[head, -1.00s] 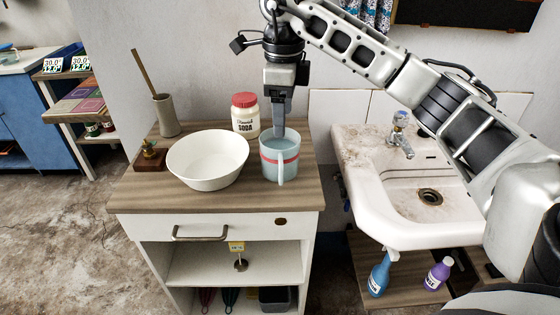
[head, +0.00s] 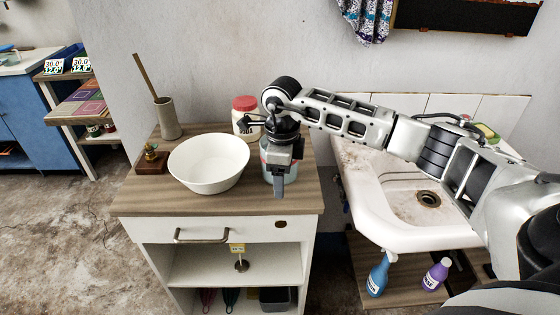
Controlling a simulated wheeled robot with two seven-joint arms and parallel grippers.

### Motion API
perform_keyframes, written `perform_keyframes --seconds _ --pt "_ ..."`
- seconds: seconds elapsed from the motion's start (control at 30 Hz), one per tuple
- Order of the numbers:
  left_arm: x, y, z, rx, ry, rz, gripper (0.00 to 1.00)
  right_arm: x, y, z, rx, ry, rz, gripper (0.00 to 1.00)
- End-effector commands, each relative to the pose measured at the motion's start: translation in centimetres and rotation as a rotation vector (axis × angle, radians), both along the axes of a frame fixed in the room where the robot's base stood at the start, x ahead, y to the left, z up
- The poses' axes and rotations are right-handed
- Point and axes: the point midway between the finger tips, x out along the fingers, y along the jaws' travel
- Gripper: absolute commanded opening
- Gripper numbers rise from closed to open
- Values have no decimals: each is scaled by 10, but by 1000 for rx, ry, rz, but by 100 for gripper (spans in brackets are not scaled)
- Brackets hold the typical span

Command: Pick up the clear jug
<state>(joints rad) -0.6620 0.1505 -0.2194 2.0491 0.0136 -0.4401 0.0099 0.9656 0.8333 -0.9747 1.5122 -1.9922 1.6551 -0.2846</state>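The clear jug (head: 265,165), pale bluish with a red band, stands on the wooden cabinet top to the right of the white bowl. It is mostly hidden behind my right gripper (head: 279,188), with only slivers of its side showing. The gripper points down in front of the jug, on its handle side. The handle is hidden. The fingers overlap each other in this view, so I cannot tell whether they are open or shut, or touching the jug. My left gripper is not in view.
The white bowl (head: 209,163) stands close left of the jug. A red-lidded soda jar (head: 245,106) is behind. A brush holder (head: 168,118) and small plant (head: 151,158) are farther left. The stone sink (head: 390,220) is right. The cabinet top's front left is clear.

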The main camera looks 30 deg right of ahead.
Motion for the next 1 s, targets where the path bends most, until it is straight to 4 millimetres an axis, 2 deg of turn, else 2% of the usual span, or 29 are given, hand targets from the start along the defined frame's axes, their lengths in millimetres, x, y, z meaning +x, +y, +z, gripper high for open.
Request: perform_keyframes --seconds 0.1,0.33,0.5,0.57,0.6,1.0 --pt "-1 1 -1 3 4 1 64 0 0 -9 -1 1 1 67" --pt "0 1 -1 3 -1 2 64 0 0 -11 -1 -1 1 67" --pt "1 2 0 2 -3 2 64 0 0 -10 -1 -1 1 20" --pt "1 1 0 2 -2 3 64 0 0 -10 0 0 1 3" --pt "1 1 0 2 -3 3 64 0 0 -10 -1 1 1 0" --pt "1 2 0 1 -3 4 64 1 0 -7 -1 -4 0 0"
